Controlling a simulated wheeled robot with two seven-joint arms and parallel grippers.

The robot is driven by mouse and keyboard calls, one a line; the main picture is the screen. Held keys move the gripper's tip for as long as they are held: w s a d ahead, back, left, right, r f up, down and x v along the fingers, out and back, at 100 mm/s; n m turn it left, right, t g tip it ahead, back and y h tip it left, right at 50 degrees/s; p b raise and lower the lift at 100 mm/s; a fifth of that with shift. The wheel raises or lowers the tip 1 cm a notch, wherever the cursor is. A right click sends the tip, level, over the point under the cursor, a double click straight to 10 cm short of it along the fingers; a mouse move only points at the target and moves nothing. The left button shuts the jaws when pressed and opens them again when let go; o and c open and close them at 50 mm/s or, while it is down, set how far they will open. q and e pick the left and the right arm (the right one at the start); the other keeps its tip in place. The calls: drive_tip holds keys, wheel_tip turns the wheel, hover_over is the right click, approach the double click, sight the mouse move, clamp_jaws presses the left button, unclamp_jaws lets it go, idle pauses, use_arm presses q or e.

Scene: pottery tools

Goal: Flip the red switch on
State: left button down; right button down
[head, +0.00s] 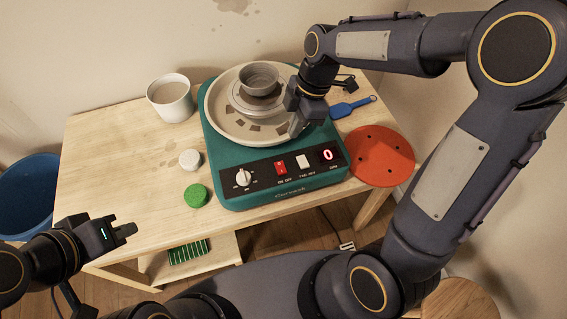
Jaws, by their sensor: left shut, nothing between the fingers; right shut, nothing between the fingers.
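The red switch (281,168) sits on the black front panel of a teal pottery wheel (225,160). Its label reads on/off, and a small display (327,155) on the same panel is lit with a red 0. Which way the switch is tipped is too small to tell. My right gripper (296,132) is shut and empty, pointing down over the front right of the wheel's round tray, above and behind the switch and apart from it. My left gripper (132,229) is shut and empty, off the table's front left edge.
A grey bowl (260,77) stands on the wheel head. A white cup (171,98), a white round piece (190,160) and a green round piece (196,195) are left of the wheel. A red disc (379,157) and a blue tool (351,107) lie right.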

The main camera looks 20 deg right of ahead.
sight(282, 171)
drive_tip(key=x, duration=0.8)
drive_tip(key=d+p+x, duration=0.1)
drive_tip(key=x, duration=0.3)
drive_tip(key=shift+s+a+f, duration=0.15)
drive_tip(key=shift+f, duration=0.8)
drive_tip(key=shift+s+f+b, duration=0.1)
drive_tip(key=shift+f+b, duration=0.5)
drive_tip(key=shift+b, duration=0.3)
drive_tip(key=shift+r+t, duration=0.1)
drive_tip(key=shift+t, duration=0.3)
drive_tip(key=shift+s+r, duration=0.15)
drive_tip(key=shift+s, duration=0.05)
drive_tip(key=shift+w, duration=0.1)
drive_tip(key=shift+w, duration=0.1)
